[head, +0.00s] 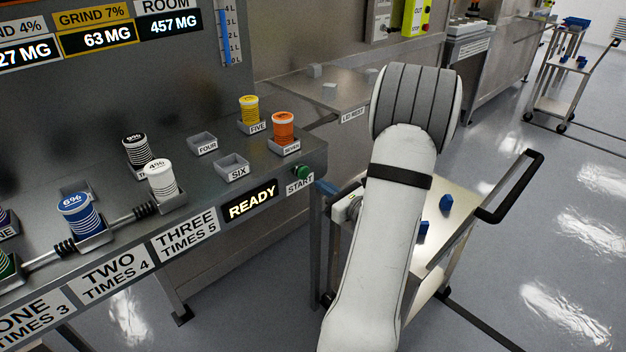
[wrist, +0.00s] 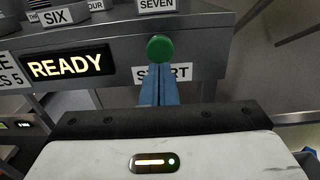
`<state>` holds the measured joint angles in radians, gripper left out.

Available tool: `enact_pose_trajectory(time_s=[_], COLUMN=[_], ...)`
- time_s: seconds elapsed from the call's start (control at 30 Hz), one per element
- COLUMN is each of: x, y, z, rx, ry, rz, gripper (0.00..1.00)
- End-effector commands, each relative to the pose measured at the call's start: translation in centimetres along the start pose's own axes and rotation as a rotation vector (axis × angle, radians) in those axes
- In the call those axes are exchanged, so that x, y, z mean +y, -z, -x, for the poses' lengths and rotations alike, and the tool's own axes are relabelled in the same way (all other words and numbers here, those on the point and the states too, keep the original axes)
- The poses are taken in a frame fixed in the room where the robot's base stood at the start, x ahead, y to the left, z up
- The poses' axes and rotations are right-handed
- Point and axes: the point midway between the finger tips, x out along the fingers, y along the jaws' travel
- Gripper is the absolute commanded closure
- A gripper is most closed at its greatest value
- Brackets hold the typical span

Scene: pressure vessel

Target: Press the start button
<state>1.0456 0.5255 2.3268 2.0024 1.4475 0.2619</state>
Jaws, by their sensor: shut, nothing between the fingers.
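The green start button (head: 302,172) sits on the front right corner of the metal bench, above the START label (head: 300,185). In the wrist view the round green button (wrist: 160,48) is just beyond the tips of my gripper (wrist: 160,84), whose blue fingers are together with nothing between them. The fingers partly cover the START label (wrist: 180,71). I cannot tell whether the tips touch the button. In the head view only a bit of the blue gripper (head: 326,187) shows beside my arm, close to the button. The READY display (head: 250,201) is lit yellow.
Colored canisters stand on the bench, including an orange one (head: 283,127) at SEVEN and a yellow one (head: 249,109) at FIVE. Trays FOUR (head: 203,143) and SIX (head: 232,166) are empty. A cart (head: 470,215) with blue items stands beneath my arm. Open floor lies to the right.

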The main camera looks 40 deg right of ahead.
Motion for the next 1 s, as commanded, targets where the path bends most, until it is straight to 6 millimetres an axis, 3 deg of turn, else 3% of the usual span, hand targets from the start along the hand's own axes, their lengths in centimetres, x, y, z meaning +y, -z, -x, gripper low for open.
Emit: enact_pose_trajectory(time_s=[0.1,0.3,0.73,1.0], x=[0.1,0.1,0.1,0.1], y=[0.0,0.0,0.1,-0.1], z=[-2.2,-4.1,-4.6,-6.5], rx=[0.0,0.001,0.0,-0.002], ry=[-0.004,-0.001,-0.001,-0.003], rz=[0.001,0.0,0.0,0.003], gripper=[1.0,1.0,1.0,1.0])
